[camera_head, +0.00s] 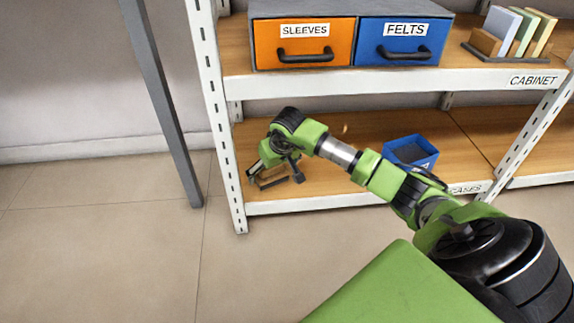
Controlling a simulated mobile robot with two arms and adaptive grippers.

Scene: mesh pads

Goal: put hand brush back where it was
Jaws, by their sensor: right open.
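My right arm reaches in from the right to the lower shelf. My right gripper (275,181) is open at the left front of that shelf, close to its board and front edge. A small dark-brown piece (272,182) shows between and beside the fingers. It may be part of the hand brush, but it is mostly covered and too small to tell. I cannot tell whether the fingers touch it. No other hand brush is clearly visible. My left gripper is out of view.
The lower shelf (350,121) also holds a blue open bin (411,152) behind my forearm. Above are an orange SLEEVES drawer (304,42), a blue FELTS drawer (403,41) and a rack of upright pads (523,32). A metal upright (218,115) stands left of my gripper.

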